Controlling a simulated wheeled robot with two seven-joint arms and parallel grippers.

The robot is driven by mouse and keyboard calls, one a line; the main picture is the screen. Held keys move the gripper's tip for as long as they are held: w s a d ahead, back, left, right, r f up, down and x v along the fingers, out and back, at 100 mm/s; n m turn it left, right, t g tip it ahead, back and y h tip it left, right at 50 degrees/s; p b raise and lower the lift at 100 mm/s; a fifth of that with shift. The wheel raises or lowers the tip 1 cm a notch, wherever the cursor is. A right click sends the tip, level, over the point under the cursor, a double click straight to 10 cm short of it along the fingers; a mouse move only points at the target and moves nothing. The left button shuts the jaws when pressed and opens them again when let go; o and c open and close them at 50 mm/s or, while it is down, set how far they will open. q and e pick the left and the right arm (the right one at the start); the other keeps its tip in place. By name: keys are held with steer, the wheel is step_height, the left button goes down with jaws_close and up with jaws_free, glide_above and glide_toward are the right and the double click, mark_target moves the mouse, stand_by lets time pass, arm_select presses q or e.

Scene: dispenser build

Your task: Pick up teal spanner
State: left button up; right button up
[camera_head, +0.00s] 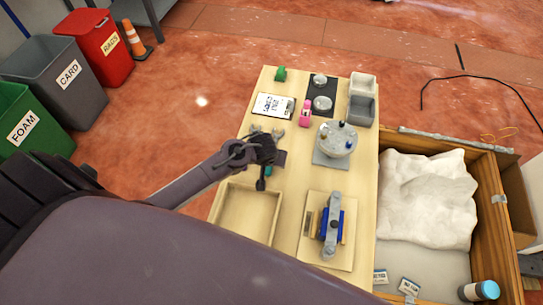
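My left gripper (266,162) is over the left side of the wooden table, just above the tray. A small teal piece (268,171) shows beside its dark fingers; it may be part of the teal spanner, most of which is hidden. I cannot tell whether the fingers touch it or are closed. Grey spanner-like ends (278,132) show on the table just beyond the gripper. My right gripper is not in view.
An empty wooden tray (231,217) lies at the near left. A blue and grey fixture (331,226) on a board and a round grey turntable (337,139) stand to the right. A clipboard (274,105), pink item (306,114) and grey bins (362,108) are farther back.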

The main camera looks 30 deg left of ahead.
arm_select(q)
steer(key=shift+f, duration=0.1)
jaws_close()
stand_by(0.4)
step_height(320, 180, up, 10)
steer(key=shift+r, duration=0.2)
steer(key=c, duration=0.6)
jaws_free()
jaws_close()
steer(key=shift+d+p, duration=0.15)
steer(key=shift+p, duration=0.2)
